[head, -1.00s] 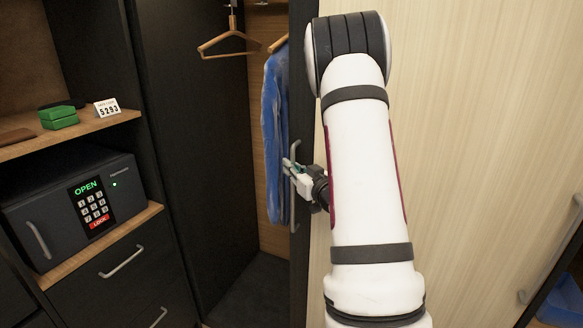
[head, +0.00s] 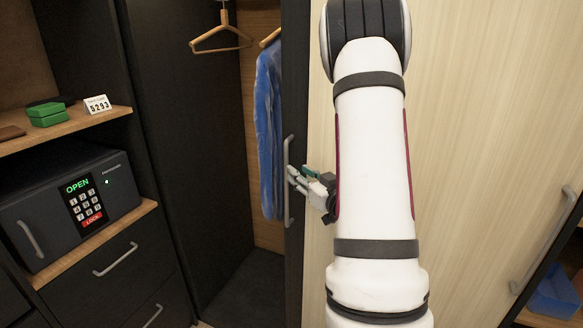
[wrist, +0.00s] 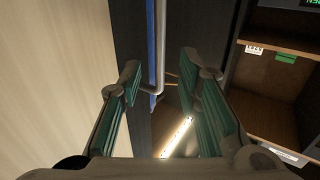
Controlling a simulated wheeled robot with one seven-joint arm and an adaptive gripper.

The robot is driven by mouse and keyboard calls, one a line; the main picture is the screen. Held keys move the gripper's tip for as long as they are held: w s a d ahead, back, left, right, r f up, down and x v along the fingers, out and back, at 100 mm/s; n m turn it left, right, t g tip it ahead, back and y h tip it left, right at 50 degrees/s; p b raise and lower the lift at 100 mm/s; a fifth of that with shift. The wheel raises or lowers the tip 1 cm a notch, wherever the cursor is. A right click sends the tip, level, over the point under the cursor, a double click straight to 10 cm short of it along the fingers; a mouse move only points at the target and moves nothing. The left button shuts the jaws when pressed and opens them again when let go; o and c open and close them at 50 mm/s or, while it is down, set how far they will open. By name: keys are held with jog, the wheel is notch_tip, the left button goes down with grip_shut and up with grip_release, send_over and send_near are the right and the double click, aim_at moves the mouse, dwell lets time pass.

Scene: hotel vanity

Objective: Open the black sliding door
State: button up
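The black sliding door shows as a narrow dark strip (head: 295,95) at the right edge of the open wardrobe. A silver vertical bar handle (head: 288,150) is fixed on it. My gripper (head: 293,178) is just right of the handle in the head view. In the wrist view my gripper (wrist: 159,66) is open, with green-lined fingers apart. The handle bar (wrist: 160,45) runs between the fingertips in that picture, and I see no finger closed on it. Most of the door's face is hidden.
A pale wood panel (head: 470,120) stands right of the door, partly behind my arm. Inside the wardrobe hang a blue garment (head: 268,130) and a wooden hanger (head: 220,42). A safe (head: 40,215) and drawers (head: 110,275) stand left. The wardrobe opening is clear at the floor.

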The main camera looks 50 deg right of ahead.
jog(key=shift+v, duration=1.95)
jog(key=shift+w, duration=0.1)
